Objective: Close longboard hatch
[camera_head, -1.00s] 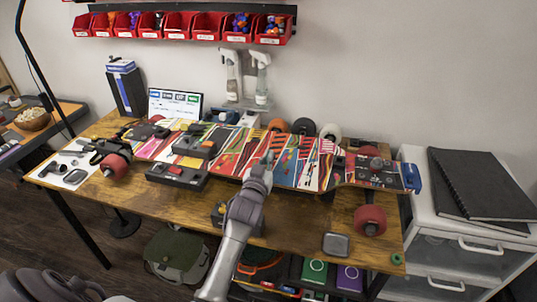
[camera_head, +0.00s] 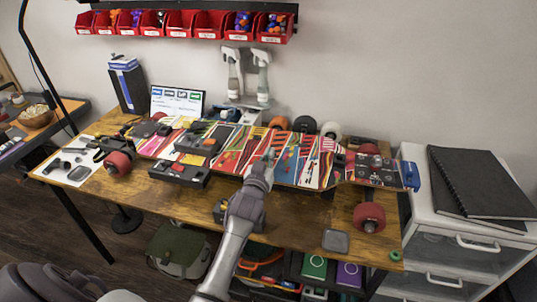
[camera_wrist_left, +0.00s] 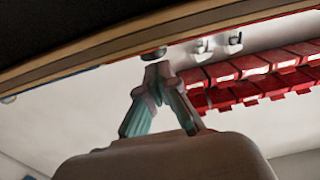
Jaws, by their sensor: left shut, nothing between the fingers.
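The longboard (camera_head: 372,169) lies across the workbench, its deck covered in bright coloured graphics and its wheels sticking out along the sides. A striped deck panel (camera_head: 312,165) shows at its middle; I cannot tell surely how far the hatch is open. My left gripper (camera_head: 268,156) is shut and empty at the near side of that panel; contact is unclear. In the left wrist view the shut fingertips (camera_wrist_left: 154,54) are at the edge of a dark, wood-edged board (camera_wrist_left: 75,72). My right gripper is not in view.
A black-and-red device (camera_head: 179,173) lies in front of the board. A red wheel (camera_head: 369,217) and a small grey tray (camera_head: 335,241) are near the table's right end. Spray bottles (camera_head: 262,78) hang behind, below red bins (camera_head: 210,22). A white drawer cabinet (camera_head: 470,246) stands right.

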